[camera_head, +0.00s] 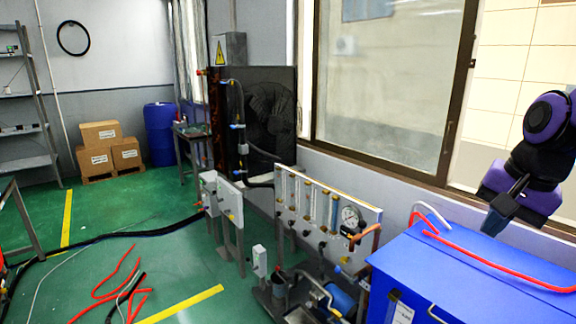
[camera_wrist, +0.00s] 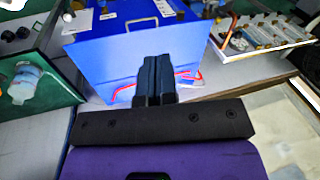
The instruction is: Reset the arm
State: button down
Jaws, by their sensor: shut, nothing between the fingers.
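My gripper (camera_head: 506,207) is at the right of the head view, at the end of my purple and black arm. It hangs above the far part of the blue cabinet (camera_head: 470,268), near the window wall, and looks clear of the top. In the wrist view the two dark fingers (camera_wrist: 155,78) are together with nothing between them. The blue cabinet (camera_wrist: 105,55) lies beyond the fingers there.
A red hose (camera_head: 500,268) lies across the blue cabinet's top. A panel with flow tubes and a gauge (camera_head: 350,217) stands left of it. The window ledge (camera_head: 420,185) runs behind. Hoses (camera_head: 125,290) lie on the green floor at lower left.

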jog(key=s+a+r+n+t, duration=0.1)
jog(key=s+r+n, duration=0.1)
jog(key=s+n, duration=0.2)
jog(key=s+a+r+n+t+h, duration=0.1)
jog(key=s+a+r+n, duration=0.1)
jog(key=s, duration=0.4)
jog(key=shift+s+r+n, duration=0.2)
jog(key=shift+r+n, duration=0.35)
jog(key=shift+n, duration=0.75)
